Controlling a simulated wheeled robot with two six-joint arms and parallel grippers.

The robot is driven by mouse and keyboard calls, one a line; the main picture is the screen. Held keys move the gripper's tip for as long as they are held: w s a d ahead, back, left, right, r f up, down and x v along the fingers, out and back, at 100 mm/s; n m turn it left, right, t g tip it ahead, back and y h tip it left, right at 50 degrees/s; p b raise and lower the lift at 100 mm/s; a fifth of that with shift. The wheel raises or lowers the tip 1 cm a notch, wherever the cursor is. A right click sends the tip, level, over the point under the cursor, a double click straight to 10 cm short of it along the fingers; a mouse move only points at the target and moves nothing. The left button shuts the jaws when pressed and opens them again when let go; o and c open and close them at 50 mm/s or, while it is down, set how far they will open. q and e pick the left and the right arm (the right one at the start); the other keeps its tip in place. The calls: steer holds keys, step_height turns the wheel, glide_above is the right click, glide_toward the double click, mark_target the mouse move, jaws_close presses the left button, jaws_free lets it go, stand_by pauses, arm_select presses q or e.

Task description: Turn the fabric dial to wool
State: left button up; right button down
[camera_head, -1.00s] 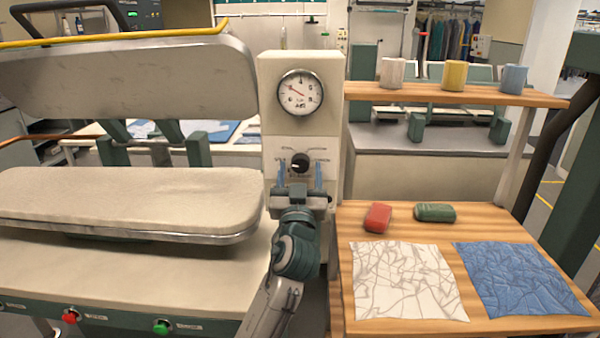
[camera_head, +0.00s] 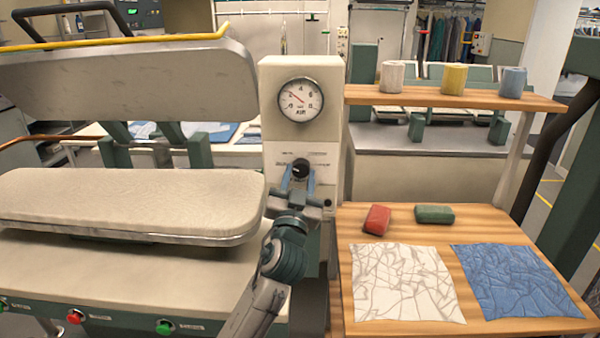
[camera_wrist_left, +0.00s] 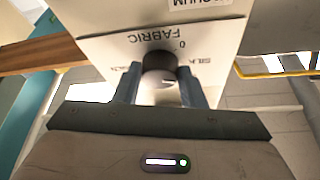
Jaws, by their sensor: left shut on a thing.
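The fabric dial (camera_head: 300,168) is a dark round knob on the pale control column (camera_head: 282,150), below the pressure gauge. My left gripper (camera_head: 299,178) is at the dial from the front, its two blue fingers on either side of it and shut on it. In the left wrist view the dial (camera_wrist_left: 158,68) sits between the fingertips, under the upside-down word FABRIC. A light pointer mark shows on the knob. Some labels around the dial are hidden by the fingers, and the setting is too small to read. My right gripper is not in view.
The pressing machine's padded board (camera_head: 130,200) and raised upper plate (camera_head: 125,80) stand left of the column. At right, a wooden table (camera_head: 400,228) holds a white cloth, a blue cloth, a red block and a green block.

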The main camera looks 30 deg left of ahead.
arm_select(q)
steer(key=m+h+p, duration=0.1)
steer(key=m+p, duration=0.1)
steer(key=m+h+p, duration=0.1)
steer(key=m+p, duration=0.1)
steer(key=m, duration=0.1)
steer(key=m+h+p, duration=0.2)
steer(key=m+p, duration=0.1)
steer(key=shift+s+a+r, duration=0.15)
steer(key=shift+a+r, duration=0.1)
steer(key=shift+r, duration=0.15)
steer(key=shift+f+m+h+p, duration=0.2)
steer(key=shift+m+h+p, duration=0.2)
steer(key=shift+m+p, duration=0.9)
steer(key=o, duration=1)
steer(key=shift+s, duration=0.1)
